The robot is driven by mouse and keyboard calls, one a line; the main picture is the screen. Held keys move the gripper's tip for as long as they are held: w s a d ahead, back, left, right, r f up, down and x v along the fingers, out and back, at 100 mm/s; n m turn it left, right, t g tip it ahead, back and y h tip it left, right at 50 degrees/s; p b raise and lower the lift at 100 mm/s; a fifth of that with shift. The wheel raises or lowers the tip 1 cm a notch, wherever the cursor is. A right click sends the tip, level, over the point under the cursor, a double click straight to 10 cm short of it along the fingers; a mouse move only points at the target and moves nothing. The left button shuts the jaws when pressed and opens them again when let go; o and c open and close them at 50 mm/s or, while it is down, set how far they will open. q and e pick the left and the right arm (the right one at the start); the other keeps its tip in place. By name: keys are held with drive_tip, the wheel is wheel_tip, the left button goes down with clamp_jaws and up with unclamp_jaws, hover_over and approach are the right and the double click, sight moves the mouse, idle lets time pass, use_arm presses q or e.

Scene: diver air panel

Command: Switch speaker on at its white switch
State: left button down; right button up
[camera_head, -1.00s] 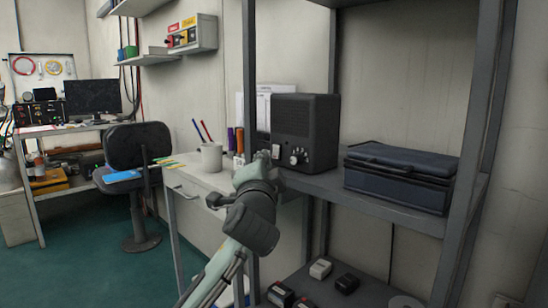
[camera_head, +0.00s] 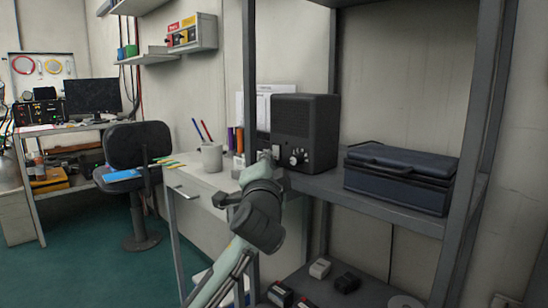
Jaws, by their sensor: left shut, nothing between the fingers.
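The speaker (camera_head: 306,127) is a dark box with a grille, standing upright on the grey metal shelf. Knobs (camera_head: 297,157) show low on its front face. A small pale part that may be the white switch (camera_head: 276,151) shows at the lower left of its front, close to my gripper's tip; I cannot tell for sure. My left gripper (camera_head: 265,160) is shut and empty, just left of the speaker's lower front. I cannot tell whether it touches. My right gripper is not in view.
A dark blue case (camera_head: 400,178) lies on the shelf right of the speaker. A shelf post (camera_head: 249,80) stands to the left. A white mug (camera_head: 212,157) and pens are on the desk. Small boxes (camera_head: 320,268) sit on the lower shelf.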

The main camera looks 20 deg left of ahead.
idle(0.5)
use_arm(q)
drive_tip(key=shift+s+a+p, duration=0.25)
drive_tip(key=shift+s+p, duration=0.05)
drive_tip(key=shift+s, duration=0.3)
drive_tip(key=s, duration=0.1)
drive_tip(key=s+a+p, duration=0.1)
drive_tip(key=s, duration=0.2)
drive_tip(key=shift+s+a+r, duration=0.35)
idle(0.3)
